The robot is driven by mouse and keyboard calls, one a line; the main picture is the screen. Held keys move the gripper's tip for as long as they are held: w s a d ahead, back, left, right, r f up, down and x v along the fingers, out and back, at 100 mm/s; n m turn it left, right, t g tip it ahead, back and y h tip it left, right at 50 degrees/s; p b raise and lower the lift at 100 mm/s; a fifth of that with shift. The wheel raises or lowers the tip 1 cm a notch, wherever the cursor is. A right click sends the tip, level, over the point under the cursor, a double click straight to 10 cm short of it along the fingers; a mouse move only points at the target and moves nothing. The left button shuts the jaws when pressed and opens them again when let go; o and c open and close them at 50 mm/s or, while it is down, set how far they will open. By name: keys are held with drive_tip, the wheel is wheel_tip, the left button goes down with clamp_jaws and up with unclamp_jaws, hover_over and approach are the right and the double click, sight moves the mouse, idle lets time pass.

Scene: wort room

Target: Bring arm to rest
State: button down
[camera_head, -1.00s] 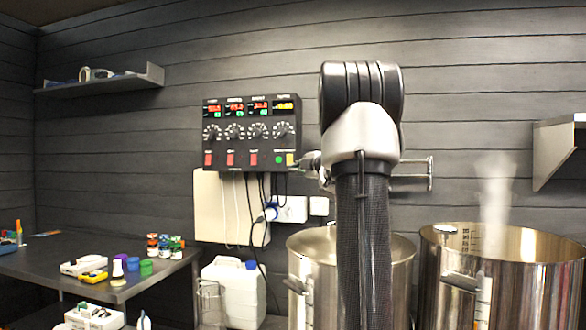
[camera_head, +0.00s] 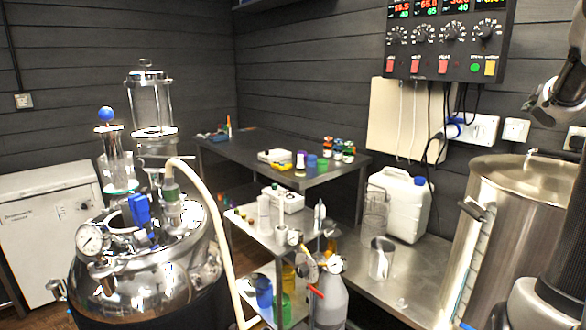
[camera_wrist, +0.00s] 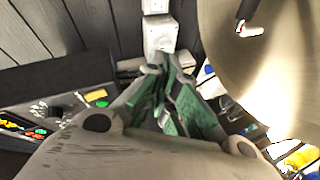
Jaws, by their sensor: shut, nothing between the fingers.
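My gripper (camera_wrist: 166,72) shows in the wrist view, with its grey fingers and green inner pads drawn together at the tips. It is shut and empty. In the wrist view it lies in front of the dark control panel (camera_wrist: 60,95), the wall sockets (camera_wrist: 158,32) and a large steel pot (camera_wrist: 262,60). In the head view my arm is at the right edge, partly cut off by the frame, close to the lidded steel pot (camera_head: 530,185).
The control panel (camera_head: 445,40) hangs on the wall at upper right. A white jug (camera_head: 400,203) stands beside the pot. A dark table (camera_head: 300,150) holds small coloured jars. A steel vessel with a gauge (camera_head: 140,270) and a cart (camera_head: 255,225) with glassware stand at left and centre.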

drive_tip(key=s+a+f+m+g, duration=0.2)
drive_tip(key=s+f+m, duration=0.1)
drive_tip(key=s, duration=0.2)
drive_tip(key=s+a+f+m+g, duration=0.3)
drive_tip(key=s+f, duration=0.1)
drive_tip(key=s, duration=0.1)
drive_tip(key=s+a+f+m+g, duration=0.2)
drive_tip(key=s+a+f+m, duration=0.1)
drive_tip(key=s, duration=0.3)
drive_tip(key=shift+f, duration=0.55)
drive_tip(key=s+a+f+y, duration=0.1)
drive_tip(key=s+a+y, duration=0.1)
drive_tip(key=s+a, duration=0.3)
drive_tip(key=s+a+f+g+y, duration=0.1)
drive_tip(key=s+a, duration=0.4)
drive_tip(key=a, duration=0.9)
drive_tip(key=s+a+f+y, duration=0.2)
drive_tip(key=s+a, duration=0.3)
drive_tip(key=a, duration=0.5)
drive_tip(key=shift+f+n+y, duration=0.3)
drive_tip(key=shift+n+y, duration=0.1)
drive_tip(key=shift+y, duration=0.3)
drive_tip(key=shift+d, duration=0.15)
